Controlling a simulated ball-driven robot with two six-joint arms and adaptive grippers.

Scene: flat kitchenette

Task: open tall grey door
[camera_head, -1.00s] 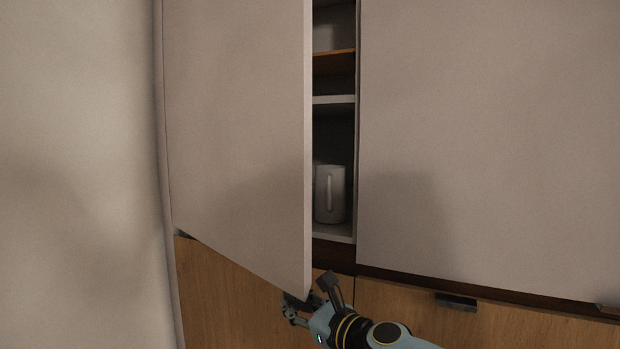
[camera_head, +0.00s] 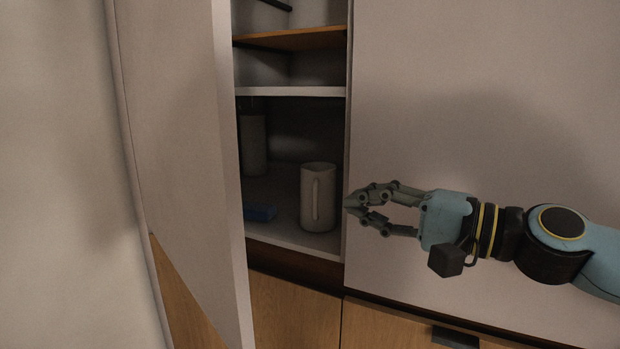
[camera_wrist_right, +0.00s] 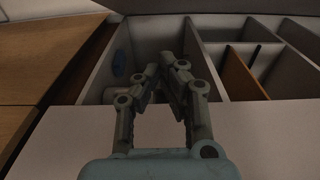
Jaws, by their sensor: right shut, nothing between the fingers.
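The tall grey door (camera_head: 180,130) stands part open on the left in the head view, swung out from the cabinet with its free edge towards me. My right gripper (camera_head: 347,204) is in front of the closed grey panel to the right of the opening, fingers pointing left towards the opening. Its fingertips are together with nothing between them, apart from the door. The right wrist view also shows the shut fingers (camera_wrist_right: 168,66) in front of the open shelves. My left gripper is not in view.
Inside the cabinet a white pitcher (camera_head: 318,198) stands on a shelf, with a blue object (camera_head: 260,213) to its left and a taller container (camera_head: 252,145) behind. The closed grey panel (camera_head: 470,90) fills the right. Wooden fronts (camera_head: 295,310) lie below.

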